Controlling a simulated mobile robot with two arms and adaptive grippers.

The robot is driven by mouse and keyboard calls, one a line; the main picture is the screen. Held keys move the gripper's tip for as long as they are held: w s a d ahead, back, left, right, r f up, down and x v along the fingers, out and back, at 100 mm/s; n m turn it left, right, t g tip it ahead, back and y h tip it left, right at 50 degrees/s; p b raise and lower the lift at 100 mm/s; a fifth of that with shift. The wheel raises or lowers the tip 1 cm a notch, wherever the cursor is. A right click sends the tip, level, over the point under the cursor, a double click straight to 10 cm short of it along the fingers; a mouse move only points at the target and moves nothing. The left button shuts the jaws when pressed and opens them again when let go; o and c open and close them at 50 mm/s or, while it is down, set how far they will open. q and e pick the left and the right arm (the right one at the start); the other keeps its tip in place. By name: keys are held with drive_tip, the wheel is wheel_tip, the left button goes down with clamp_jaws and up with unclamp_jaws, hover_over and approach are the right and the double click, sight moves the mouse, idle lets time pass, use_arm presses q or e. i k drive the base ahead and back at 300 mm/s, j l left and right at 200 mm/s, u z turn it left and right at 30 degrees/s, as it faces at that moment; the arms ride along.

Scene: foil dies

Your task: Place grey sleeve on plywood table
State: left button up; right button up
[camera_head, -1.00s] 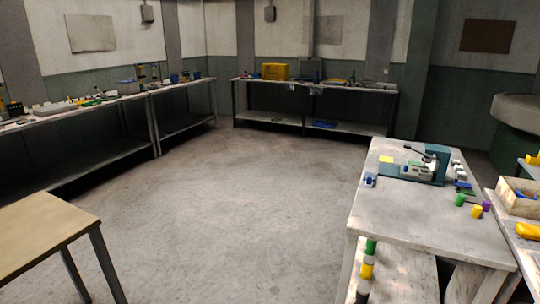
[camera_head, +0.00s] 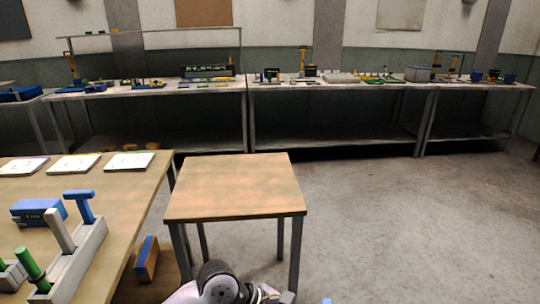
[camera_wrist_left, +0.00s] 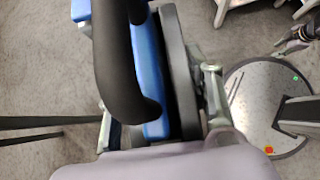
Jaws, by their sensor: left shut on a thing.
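The plywood table (camera_head: 235,188), small with a bare light wood top and grey metal legs, stands in the middle of the head view. My left arm comes in at the bottom edge, in front of the table's near legs and below its top. My right gripper is not in view.
A larger wooden table (camera_head: 130,190) at left holds white cards, a blue box (camera_head: 38,212) and a grey rack (camera_head: 75,262) with upright pieces. A narrow gap separates it from the plywood table. Long cluttered benches line the far wall. The floor at right is clear.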

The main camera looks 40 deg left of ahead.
sight(230, 181)
drive_tip(key=i+j+u, duration=0.2)
drive_tip(key=u, duration=0.15)
drive_tip(key=i+j+u, duration=0.1)
drive_tip(key=i+u, duration=0.65)
